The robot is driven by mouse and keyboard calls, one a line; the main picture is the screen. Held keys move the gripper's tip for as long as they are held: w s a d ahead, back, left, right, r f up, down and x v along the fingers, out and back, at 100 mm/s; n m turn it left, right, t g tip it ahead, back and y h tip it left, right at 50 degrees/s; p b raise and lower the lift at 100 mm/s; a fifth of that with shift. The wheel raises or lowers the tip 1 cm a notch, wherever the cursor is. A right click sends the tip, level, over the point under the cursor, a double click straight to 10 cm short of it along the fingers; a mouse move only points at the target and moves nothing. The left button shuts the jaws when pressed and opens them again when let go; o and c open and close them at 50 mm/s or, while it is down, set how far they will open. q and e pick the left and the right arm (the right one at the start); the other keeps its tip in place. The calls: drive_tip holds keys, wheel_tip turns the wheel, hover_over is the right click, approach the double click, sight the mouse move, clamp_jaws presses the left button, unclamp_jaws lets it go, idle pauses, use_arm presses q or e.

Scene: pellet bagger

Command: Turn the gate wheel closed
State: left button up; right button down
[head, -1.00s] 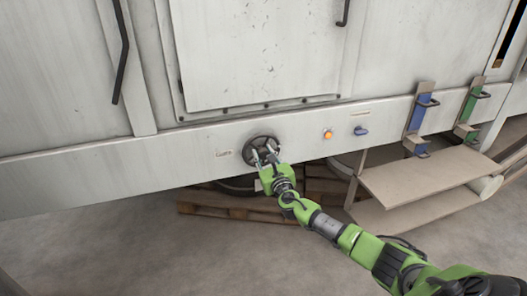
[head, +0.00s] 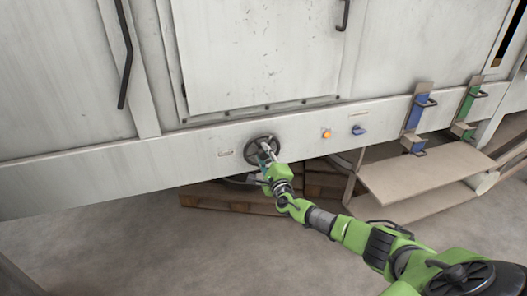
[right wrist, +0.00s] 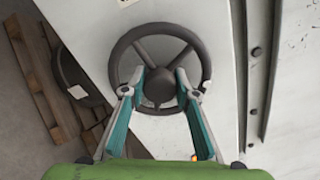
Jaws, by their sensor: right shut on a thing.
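The gate wheel (head: 261,150) is a dark round handwheel on the pale lower rail of the machine. In the right wrist view the wheel (right wrist: 123,48) shows its rim, spokes and pointed hub. My right gripper (head: 266,154) is at the wheel, seen nearly edge-on in the head view. In the right wrist view the right gripper (right wrist: 160,84) has its fingers on either side of the hub, inside the rim, shut on the wheel. The fingers hide part of the lower rim and spokes. My left gripper is not in view.
An orange button (head: 327,133) and a blue knob (head: 358,130) sit right of the wheel. Blue (head: 415,120) and green (head: 467,110) handled brackets stand further right, above a beige shelf (head: 420,172). A wooden pallet (head: 225,198) lies on the floor below the wheel.

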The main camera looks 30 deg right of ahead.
drive_tip(key=n+p, duration=0.2)
drive_tip(key=n, duration=0.2)
drive_tip(key=shift+f+n, duration=0.1)
drive_tip(key=shift+n, duration=0.6)
drive_tip(key=c, duration=1.6)
unclamp_jaws()
drive_tip(key=shift+s, duration=0.1)
drive_tip(key=v, duration=1.1)
drive_tip(key=shift+s, duration=0.4)
drive_tip(key=shift+f, duration=0.15)
